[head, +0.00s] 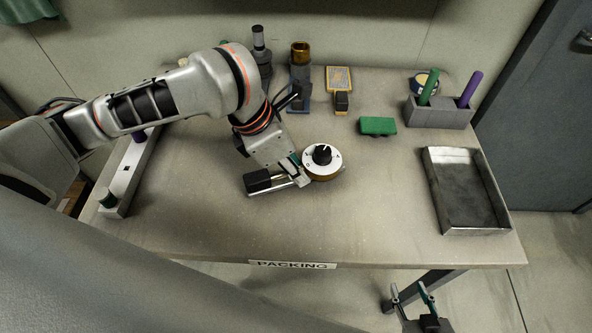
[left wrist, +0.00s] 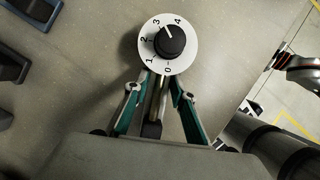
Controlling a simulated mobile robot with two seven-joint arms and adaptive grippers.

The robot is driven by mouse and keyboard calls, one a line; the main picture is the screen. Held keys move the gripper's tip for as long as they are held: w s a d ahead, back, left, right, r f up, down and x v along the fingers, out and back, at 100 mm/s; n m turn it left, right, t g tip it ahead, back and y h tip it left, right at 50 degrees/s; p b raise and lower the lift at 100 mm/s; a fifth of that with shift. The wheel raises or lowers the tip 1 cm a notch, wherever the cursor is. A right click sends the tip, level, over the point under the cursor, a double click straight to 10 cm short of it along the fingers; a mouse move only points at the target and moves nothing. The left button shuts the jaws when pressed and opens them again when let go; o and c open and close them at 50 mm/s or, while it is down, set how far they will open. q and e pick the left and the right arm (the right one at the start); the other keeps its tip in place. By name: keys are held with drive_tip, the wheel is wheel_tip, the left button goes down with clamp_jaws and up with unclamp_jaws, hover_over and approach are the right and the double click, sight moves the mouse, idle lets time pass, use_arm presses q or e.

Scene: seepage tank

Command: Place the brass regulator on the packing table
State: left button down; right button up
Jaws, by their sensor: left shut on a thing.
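The brass regulator (head: 322,160) has a round white dial with a black knob and a brass body below. It is at the middle of the packing table (head: 400,180), low over or on the top; I cannot tell if it touches. My left gripper (head: 302,168) is shut on it from the left. In the left wrist view, the regulator (left wrist: 168,43) shows its dial numbered 0 to 4, with a brass stem between my left gripper's green-padded fingers (left wrist: 160,88). My right gripper (head: 411,288) is open and empty beyond the table's front edge.
A metal tray (head: 464,222) lies at the right. A grey holder (head: 440,115) with green and purple cylinders, a green block (head: 378,126), a yellow-faced device (head: 339,80) and an amber-topped item (head: 300,60) stand behind. A pale rail (head: 125,178) lies left. The front middle is clear.

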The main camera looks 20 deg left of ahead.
use_arm(q)
drive_tip(key=shift+f, duration=0.7)
drive_tip(key=shift+r, duration=0.1)
drive_tip(key=c, duration=1.7)
unclamp_jaws()
drive_tip(key=p+v, duration=0.3)
drive_tip(key=v, duration=0.9)
